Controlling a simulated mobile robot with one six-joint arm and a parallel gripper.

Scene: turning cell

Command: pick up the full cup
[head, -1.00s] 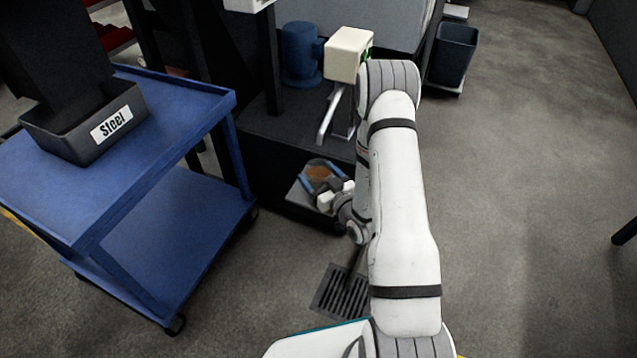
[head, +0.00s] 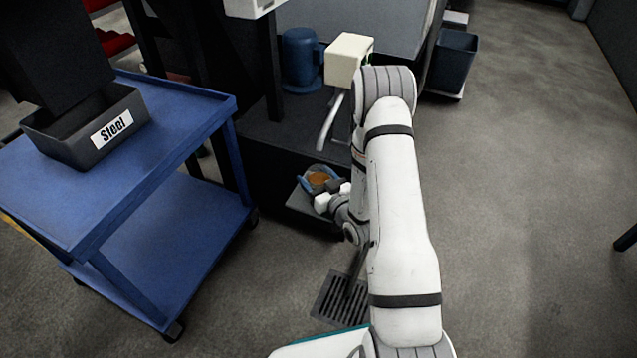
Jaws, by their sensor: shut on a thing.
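The cup (head: 319,179) shows in the head view at the middle, over a low dark ledge at the foot of the machine. Brown-orange contents show through its open top, and it looks upright. My gripper (head: 321,182) is shut on the cup, with blue fingers at its sides. My wrist hides part of the cup's near side. I cannot tell whether the cup's bottom touches the ledge.
A blue cart (head: 190,118) stands at the left with a grey bin labelled Steel (head: 75,150) on it. A white box with a lever (head: 347,58) is above the cup. A floor drain grate (head: 341,297) lies in front.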

